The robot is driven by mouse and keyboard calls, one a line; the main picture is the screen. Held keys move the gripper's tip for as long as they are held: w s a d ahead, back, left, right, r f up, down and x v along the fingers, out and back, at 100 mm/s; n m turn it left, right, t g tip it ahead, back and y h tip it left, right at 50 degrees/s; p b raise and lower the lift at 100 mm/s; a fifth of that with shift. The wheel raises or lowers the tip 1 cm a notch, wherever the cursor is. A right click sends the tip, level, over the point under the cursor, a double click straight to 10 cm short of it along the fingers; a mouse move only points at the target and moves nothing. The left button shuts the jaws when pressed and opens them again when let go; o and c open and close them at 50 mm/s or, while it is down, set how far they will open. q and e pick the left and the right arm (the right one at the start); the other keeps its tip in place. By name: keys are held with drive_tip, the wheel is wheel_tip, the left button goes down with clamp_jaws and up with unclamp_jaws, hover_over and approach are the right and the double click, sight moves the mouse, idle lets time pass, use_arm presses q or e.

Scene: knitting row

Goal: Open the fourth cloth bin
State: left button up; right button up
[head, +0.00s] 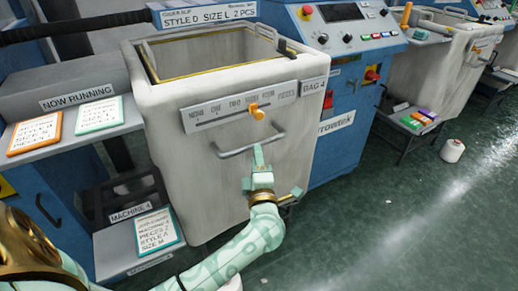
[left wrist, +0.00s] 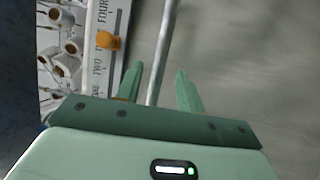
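The cloth bin labelled BAG 4 (head: 215,165) is a pale box with an open top, set between blue machine bodies. A grey bar handle (head: 235,150) runs across its front, below a piece-count scale with an orange knob (head: 257,114). My left gripper (head: 258,155) is at the handle, in front of the bin. In the left wrist view its two green fingers (left wrist: 160,85) are apart, with the handle bar (left wrist: 165,50) passing between them. There is a visible gap on the right side of the bar. My right gripper is not in view.
Left of the bin, a shelf holds an orange-framed card (head: 37,128) and a green-framed card (head: 100,115); another card (head: 158,230) lies lower. A blue control cabinet (head: 345,110) stands right. A white spool (head: 452,150) lies on the open green floor (head: 400,220).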

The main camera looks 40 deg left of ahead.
sight(255, 143)
use_arm(q)
drive_tip(key=b+x, duration=0.1)
drive_tip(key=x, duration=0.3)
drive_tip(key=shift+w+a+f, duration=0.15)
drive_tip(key=shift+w, duration=0.05)
drive_tip(key=shift+w+a+r, duration=0.25)
drive_tip(key=shift+w+a, duration=0.05)
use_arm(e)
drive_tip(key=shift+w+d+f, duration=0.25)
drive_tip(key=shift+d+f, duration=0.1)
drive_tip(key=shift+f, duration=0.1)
use_arm(q)
drive_tip(key=shift+c, duration=0.4)
clamp_jaws()
drive_tip(key=shift+d, duration=0.1)
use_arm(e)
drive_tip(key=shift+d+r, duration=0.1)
